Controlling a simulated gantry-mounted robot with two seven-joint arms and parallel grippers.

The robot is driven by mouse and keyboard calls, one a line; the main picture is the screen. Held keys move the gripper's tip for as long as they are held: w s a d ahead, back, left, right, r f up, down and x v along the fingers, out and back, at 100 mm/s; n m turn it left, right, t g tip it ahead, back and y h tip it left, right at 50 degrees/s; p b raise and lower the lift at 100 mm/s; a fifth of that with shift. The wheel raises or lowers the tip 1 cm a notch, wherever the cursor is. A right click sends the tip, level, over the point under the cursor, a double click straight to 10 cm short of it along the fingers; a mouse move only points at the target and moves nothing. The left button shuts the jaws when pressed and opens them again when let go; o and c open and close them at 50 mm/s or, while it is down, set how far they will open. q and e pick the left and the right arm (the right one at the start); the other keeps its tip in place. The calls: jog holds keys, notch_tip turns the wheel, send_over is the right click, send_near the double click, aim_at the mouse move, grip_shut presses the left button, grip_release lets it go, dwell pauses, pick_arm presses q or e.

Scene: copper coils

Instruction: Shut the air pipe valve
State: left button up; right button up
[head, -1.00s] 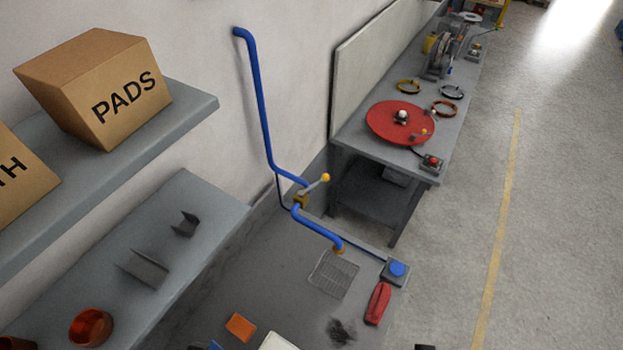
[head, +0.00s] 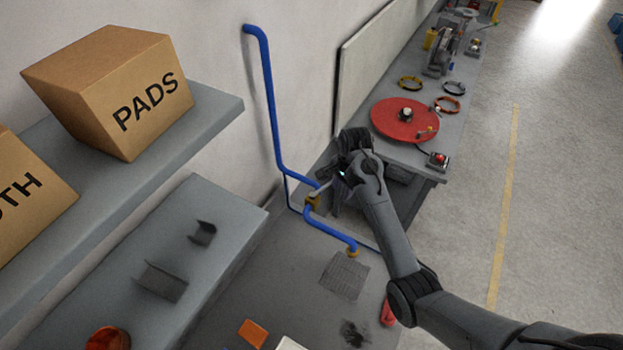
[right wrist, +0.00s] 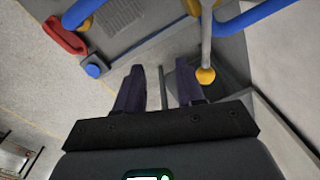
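The air pipe valve has a brass body (head: 312,203) on the blue pipe (head: 269,110) by the wall. Its grey lever (head: 322,190) slants up from the body toward my right gripper (head: 338,184). In the right wrist view the lever (right wrist: 206,38) ends in a yellow knob (right wrist: 205,76). There the right gripper (right wrist: 158,72) has its two dark fingers apart, with nothing visible between them. The knob shows just right of the right-hand finger, and I cannot tell whether they touch. In the head view the gripper hides the knob. My left gripper is not in view.
The shelf with the PADS box (head: 150,105) is on the left. A bench with a red disc (head: 385,112) stands behind my right arm. A wire grid (head: 345,275) lies on the nearer worktop. A blue button (right wrist: 94,68) and red item (right wrist: 64,36) show in the wrist view.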

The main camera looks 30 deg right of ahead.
aim_at(330, 183)
jog(key=w+r+t, duration=0.1)
jog(key=w+r, duration=0.3)
jog(key=r, duration=0.3)
jog(key=f+p, duration=0.1)
jog(key=f, duration=0.2)
jog(key=w+f, duration=0.1)
jog(key=f, duration=0.3)
jog(key=w+f+p, duration=0.1)
jog(key=f, duration=0.2)
jog(key=shift+w+d+f+p, duration=0.1)
jog(key=shift+f+p, duration=0.05)
jog(key=shift+p, duration=0.15)
jog(key=shift+c, duration=0.5)
grip_shut()
